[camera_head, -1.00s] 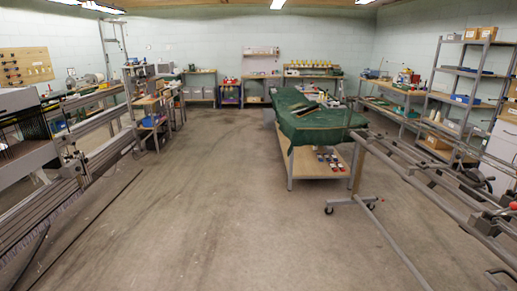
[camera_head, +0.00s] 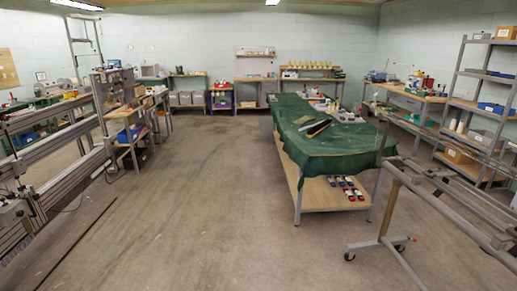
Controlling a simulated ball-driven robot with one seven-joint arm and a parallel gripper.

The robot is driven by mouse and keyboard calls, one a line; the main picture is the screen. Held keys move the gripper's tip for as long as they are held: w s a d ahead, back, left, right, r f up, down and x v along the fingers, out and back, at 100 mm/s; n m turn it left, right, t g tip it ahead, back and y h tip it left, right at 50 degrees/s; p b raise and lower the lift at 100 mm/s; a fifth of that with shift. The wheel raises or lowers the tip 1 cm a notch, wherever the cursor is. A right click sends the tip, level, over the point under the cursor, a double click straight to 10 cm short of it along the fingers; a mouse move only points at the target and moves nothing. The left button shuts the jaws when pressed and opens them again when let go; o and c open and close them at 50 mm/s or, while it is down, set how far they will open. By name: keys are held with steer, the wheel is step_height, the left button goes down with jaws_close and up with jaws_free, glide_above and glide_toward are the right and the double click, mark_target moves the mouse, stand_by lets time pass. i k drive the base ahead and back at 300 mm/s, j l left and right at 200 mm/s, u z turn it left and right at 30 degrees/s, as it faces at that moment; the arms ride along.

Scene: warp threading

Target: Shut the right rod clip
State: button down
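No rod clip can be made out in the head view. A metal machine with long rails (camera_head: 62,187) runs along the left edge, with a dark block and fittings at its near end. A grey tubular frame on castors (camera_head: 452,203) stands at the right edge and is partly cut off. I cannot tell whether either one carries the right rod clip. My gripper and arm are not in view.
A long table with a green cloth (camera_head: 345,147) stands right of centre, with small items on its lower shelf (camera_head: 325,197). Shelves (camera_head: 482,105) stand at the right wall, benches along the back. The floor (camera_head: 205,205) between machine and table is clear.

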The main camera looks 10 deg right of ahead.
mark_target(374, 106)
steer(key=i+l+z, duration=0.1)
steer(key=i, duration=0.6)
steer(key=i+l+z, duration=0.15)
steer(key=i, duration=0.6)
steer(key=i+l+z, duration=0.4)
steer(key=i+l, duration=0.05)
steer(key=i, duration=0.05)
